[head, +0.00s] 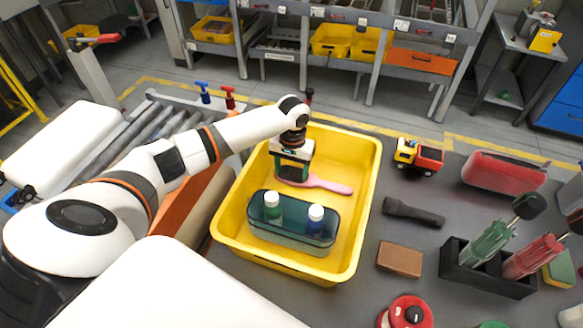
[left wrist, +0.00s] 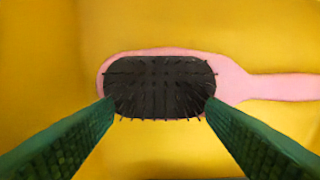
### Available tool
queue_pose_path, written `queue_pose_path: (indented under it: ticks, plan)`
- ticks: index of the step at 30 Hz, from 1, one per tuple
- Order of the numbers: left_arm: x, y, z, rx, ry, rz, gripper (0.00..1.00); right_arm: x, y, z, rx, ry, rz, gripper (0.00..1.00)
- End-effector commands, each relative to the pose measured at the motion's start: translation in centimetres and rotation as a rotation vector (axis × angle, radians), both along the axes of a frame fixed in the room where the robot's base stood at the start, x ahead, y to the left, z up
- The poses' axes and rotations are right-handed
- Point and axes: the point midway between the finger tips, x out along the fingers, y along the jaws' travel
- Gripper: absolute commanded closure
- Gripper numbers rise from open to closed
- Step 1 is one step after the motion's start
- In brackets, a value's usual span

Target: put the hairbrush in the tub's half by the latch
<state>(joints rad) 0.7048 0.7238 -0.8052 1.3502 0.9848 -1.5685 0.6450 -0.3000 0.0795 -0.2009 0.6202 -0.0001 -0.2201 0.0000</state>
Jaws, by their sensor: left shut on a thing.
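The hairbrush has a pink body and handle (head: 330,186) and a black bristle pad (left wrist: 160,88). It is in the far half of the yellow tub (head: 364,215), bristles up, its handle pointing right. My left gripper (head: 293,172) reaches down into the tub and is shut on the brush head. In the left wrist view its green fingers (left wrist: 160,108) meet the two ends of the bristle pad. I cannot tell whether the brush touches the tub floor. I cannot make out the latch for certain. My right gripper is not in view.
A teal translucent bin (head: 290,238) with a green bottle (head: 272,208) and a blue bottle (head: 315,221) fills much of the tub's near half. Right of the tub lie a flashlight (head: 412,213), a brown block (head: 400,259) and a toy truck (head: 419,156).

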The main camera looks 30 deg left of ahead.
Motion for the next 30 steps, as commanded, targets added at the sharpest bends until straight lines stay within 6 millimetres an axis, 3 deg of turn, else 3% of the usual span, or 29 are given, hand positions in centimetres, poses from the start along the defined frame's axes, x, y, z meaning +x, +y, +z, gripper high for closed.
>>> queue_pose_path:
  ticks: [2,3,6,17,20,30]
  plan:
    - [0.0,0.0,-0.2,-0.001,0.000,0.000,0.58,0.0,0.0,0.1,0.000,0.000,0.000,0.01]
    - [0.0,0.0,-0.2,0.000,0.000,0.000,0.29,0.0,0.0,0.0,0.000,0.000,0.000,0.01]
    - [0.0,0.0,-0.2,0.000,0.000,0.000,0.14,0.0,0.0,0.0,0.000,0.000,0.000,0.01]
    - [0.0,0.0,0.3,0.000,0.000,0.000,0.14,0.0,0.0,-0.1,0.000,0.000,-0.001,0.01]
    - [0.2,0.0,1.5,-0.001,-0.002,-0.001,0.14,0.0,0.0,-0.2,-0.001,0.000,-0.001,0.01]
    - [0.5,0.1,8.7,-0.001,-0.004,0.000,0.14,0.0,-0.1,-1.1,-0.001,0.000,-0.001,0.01]
